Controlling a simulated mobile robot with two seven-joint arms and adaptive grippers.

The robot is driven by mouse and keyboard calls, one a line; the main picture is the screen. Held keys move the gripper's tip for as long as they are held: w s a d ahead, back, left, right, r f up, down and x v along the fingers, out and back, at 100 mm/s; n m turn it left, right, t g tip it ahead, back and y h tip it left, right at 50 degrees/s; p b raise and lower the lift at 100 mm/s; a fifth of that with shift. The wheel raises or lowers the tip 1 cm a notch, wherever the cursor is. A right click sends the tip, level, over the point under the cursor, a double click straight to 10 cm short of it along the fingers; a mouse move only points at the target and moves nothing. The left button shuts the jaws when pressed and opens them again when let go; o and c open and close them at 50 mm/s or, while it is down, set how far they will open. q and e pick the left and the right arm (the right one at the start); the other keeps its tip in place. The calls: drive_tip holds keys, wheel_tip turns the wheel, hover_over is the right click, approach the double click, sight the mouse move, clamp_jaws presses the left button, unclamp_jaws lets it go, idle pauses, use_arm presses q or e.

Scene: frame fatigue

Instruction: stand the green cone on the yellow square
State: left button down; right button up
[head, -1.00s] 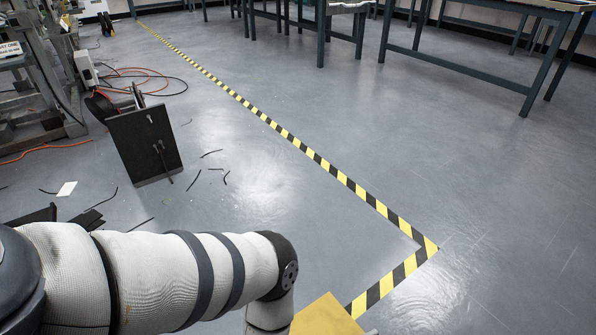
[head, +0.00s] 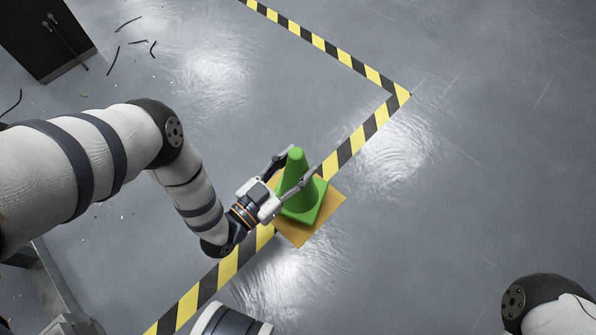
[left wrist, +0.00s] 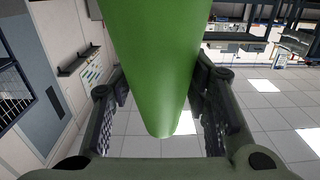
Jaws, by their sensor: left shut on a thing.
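The green cone (head: 297,167) is upright, its square base over the yellow square (head: 329,207) in the head view. My left gripper (head: 297,166) is shut on the cone's body, one finger on each side. In the left wrist view the cone (left wrist: 155,70) fills the middle between the two fingers (left wrist: 160,100). The yellow square lies flat on the floor and shows around the base at the right and below. I cannot tell whether the base touches it. My right gripper is not in view; only part of my right arm shows.
Yellow-and-black striped tape (head: 355,142) runs along the floor beside the square and turns a corner above it. A dark panel (head: 44,36) and thin black scraps (head: 118,50) lie at the upper left. The floor to the right is clear.

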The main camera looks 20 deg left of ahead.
use_arm(q)
drive_tip(key=f, duration=0.1)
drive_tip(key=f+b, duration=0.2)
drive_tip(key=shift+w+a+f, duration=0.15)
drive_tip(key=shift+w+f, duration=0.2)
drive_tip(key=c, duration=0.9)
unclamp_jaws()
drive_tip(key=shift+s, duration=0.1)
drive_tip(key=p+v, duration=0.3)
drive_tip(key=v, duration=0.9)
